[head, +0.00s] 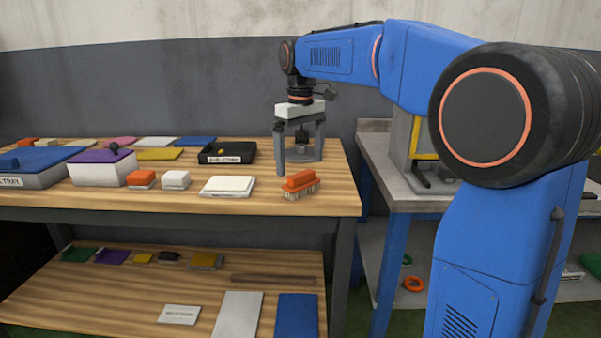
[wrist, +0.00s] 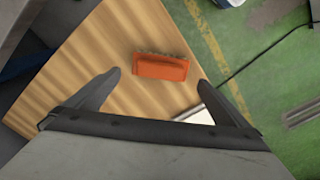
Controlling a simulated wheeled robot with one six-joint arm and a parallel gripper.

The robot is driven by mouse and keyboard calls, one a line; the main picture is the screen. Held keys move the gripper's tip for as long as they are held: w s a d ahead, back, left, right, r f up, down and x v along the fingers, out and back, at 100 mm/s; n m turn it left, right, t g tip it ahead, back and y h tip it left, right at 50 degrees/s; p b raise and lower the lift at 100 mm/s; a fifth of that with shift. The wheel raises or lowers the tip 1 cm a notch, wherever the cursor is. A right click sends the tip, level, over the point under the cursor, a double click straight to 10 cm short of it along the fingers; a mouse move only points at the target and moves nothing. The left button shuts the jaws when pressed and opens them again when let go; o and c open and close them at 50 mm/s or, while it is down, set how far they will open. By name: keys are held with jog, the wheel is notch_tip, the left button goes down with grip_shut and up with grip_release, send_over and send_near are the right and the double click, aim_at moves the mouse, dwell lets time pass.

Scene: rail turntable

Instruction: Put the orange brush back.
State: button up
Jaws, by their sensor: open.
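The orange brush (head: 300,183) lies bristles down on the wooden table near its front right corner. In the wrist view the brush (wrist: 160,67) shows its orange back from above, just beyond the fingertips and roughly between them. My gripper (head: 300,168) is open and empty, pointing down above the table, behind the brush in the head view. Its two spread fingers also show in the wrist view (wrist: 158,80). No contact between the fingers and the brush is visible.
A white pad (head: 228,186) lies left of the brush. A black labelled tray (head: 227,153) stands behind it. Small orange (head: 141,179) and white (head: 176,180) blocks, a white box (head: 100,170) and a blue-lidded tray (head: 38,168) stand farther left. A lower shelf (head: 170,282) holds flat items.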

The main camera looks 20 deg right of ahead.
aim_at(301, 173)
notch_tip(301, 173, up, 6)
jog(key=shift+r, duration=0.2)
jog(key=s+d+f+m+t, duration=0.1)
jog(key=s+d+f+m, duration=0.1)
jog(key=s+f, duration=0.5)
jog(key=s+d+f+m+t, duration=0.1)
jog(key=s+d+f, duration=0.15)
jog(key=s, duration=0.85)
jog(key=s+d+f+m+t, duration=0.2)
jog(key=s+f, duration=1.3)
jog(key=f, duration=0.1)
jog(key=shift+s+d+f+m+t, duration=0.2)
jog(key=shift+s+d+m+t, duration=0.1)
jog(key=shift+s+d, duration=0.05)
